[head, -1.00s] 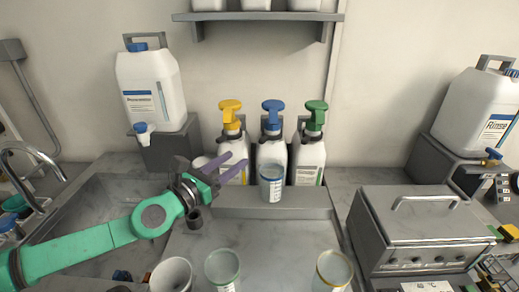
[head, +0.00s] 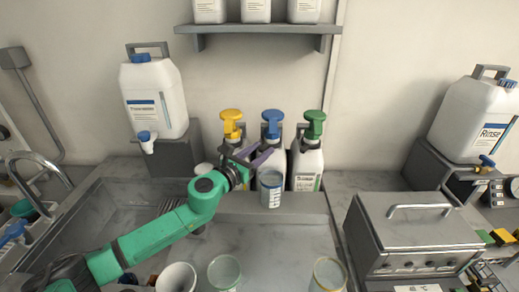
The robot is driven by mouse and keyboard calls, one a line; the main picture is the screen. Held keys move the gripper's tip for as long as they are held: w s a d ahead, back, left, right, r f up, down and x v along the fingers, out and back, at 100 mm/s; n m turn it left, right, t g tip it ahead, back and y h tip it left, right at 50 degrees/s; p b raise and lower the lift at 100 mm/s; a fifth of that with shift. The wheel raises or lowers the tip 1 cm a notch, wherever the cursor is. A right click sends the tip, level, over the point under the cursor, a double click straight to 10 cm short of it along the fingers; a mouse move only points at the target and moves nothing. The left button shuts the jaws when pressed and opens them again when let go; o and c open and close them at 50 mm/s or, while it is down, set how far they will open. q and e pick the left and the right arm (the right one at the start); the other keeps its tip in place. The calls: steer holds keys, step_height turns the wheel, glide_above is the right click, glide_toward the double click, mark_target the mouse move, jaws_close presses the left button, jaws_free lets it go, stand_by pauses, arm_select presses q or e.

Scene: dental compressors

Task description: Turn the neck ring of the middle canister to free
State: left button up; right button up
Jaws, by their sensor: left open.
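Three white pump canisters stand in a row in a grey holder at the back. The middle canister (head: 275,146) has a blue pump head (head: 272,117) with a neck ring just below it, small and partly in shadow. The yellow-topped canister (head: 231,124) is to its left and the green-topped canister (head: 307,160) to its right. My left gripper (head: 262,154) is open, its two purple fingers pointing right in front of the middle canister's upper body, below the blue head. Whether they touch it I cannot tell. My right gripper is out of view.
More cups stand along the front. A metal box with a handle (head: 415,235) is at right, a sink (head: 110,225) at left.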

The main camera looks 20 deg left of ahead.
arm_select(q)
jaws_close()
steer(key=shift+s, duration=0.1)
